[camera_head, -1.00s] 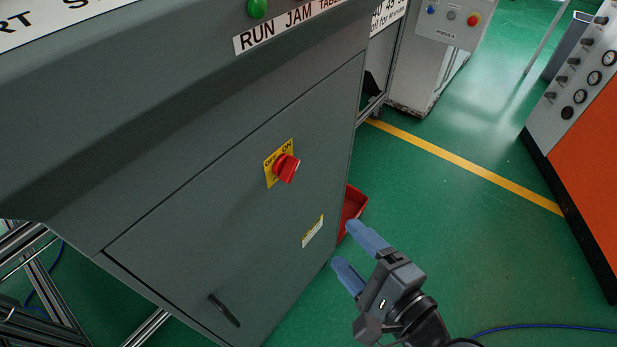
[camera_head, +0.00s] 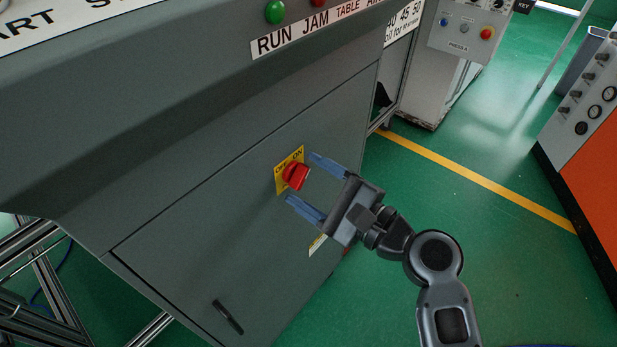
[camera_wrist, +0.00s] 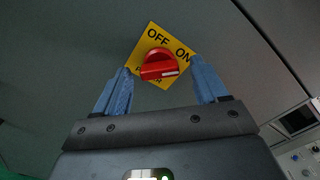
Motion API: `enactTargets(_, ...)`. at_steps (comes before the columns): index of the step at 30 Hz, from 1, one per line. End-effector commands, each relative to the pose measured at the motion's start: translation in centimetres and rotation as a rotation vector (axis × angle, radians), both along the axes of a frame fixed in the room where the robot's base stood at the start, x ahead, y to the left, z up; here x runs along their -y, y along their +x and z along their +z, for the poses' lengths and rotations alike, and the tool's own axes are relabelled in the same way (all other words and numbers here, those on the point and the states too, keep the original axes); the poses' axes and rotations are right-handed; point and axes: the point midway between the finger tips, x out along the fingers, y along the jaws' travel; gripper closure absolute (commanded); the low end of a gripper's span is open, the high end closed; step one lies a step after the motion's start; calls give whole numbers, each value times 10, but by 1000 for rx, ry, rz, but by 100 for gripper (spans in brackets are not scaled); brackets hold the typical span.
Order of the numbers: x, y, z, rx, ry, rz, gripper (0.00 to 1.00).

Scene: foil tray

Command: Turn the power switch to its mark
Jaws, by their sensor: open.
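The power switch is a red rotary knob (camera_head: 296,177) on a yellow plate (camera_head: 281,182) marked OFF and ON, on the grey cabinet front. In the wrist view the red knob (camera_wrist: 158,66) sits ahead of the fingertips, and OFF and ON are printed along the upper part of the yellow plate (camera_wrist: 151,36). A pale line on the knob is at its right side, below the ON label. My gripper (camera_head: 301,177) is open, with one blue finger on either side of the knob in the picture. I see no finger touching the knob.
The cabinet door has a black handle (camera_head: 228,317) low down. A green button (camera_head: 276,12) and a label strip are above. A grey control box (camera_head: 464,28) and an orange machine (camera_head: 597,190) stand to the right. Green floor between them is clear.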

Motion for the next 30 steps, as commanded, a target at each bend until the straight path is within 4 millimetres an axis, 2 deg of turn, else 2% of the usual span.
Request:
enactTargets(11, -6, 5, -1, 0, -1, -1, 28)
enactTargets(27, -6, 4, -1, 0, -1, -1, 78)
enactTargets(30, -6, 4, -1, 0, -1, -1, 84)
